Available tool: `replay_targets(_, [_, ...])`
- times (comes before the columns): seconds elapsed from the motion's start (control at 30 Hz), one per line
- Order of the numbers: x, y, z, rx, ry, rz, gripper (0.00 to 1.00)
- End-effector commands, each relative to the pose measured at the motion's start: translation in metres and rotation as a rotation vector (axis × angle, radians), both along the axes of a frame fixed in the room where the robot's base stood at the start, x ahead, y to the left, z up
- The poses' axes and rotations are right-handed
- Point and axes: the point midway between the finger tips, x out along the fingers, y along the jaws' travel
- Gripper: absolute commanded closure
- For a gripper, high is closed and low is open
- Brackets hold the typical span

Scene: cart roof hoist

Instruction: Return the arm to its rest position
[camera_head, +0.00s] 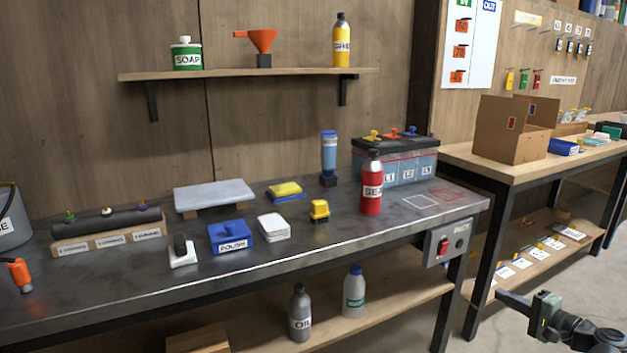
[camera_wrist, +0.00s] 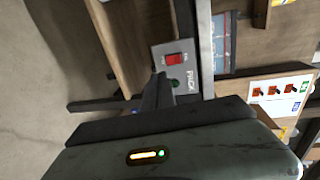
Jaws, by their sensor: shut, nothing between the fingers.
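My arm (camera_head: 575,330) reaches in from the lower right corner of the head view, in front of the floor. My gripper (camera_head: 503,297) points left, below the bench top and apart from the bench's right leg. Its fingers are together and hold nothing. In the wrist view my gripper (camera_wrist: 160,82) shows as dark closed fingers in front of a grey switch panel (camera_wrist: 188,48). The panel has a red rocker (camera_wrist: 175,60) and a green round spot partly by the fingertips. Whether the fingers touch the panel cannot be told from the wrist view; the head view shows them apart.
The switch panel (camera_head: 447,243) hangs at the bench's (camera_head: 330,245) right front corner. A red bottle (camera_head: 372,190) and a battery (camera_head: 412,165) stand on the bench. A second wooden table (camera_head: 480,165) carries a cardboard box (camera_head: 510,135). Floor (camera_head: 600,270) is open at the right.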

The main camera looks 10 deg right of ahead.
Motion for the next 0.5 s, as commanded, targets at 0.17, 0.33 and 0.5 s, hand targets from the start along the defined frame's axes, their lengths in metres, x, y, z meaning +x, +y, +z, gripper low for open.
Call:
replay_targets(0.17, [0.027,0.029,0.002,0.000,0.000,0.059,1.00])
replay_targets(0.33, [0.055,0.063,0.004,0.000,0.000,0.126,1.00])
replay_targets(0.5, [0.090,0.115,0.006,0.000,0.000,0.218,1.00])
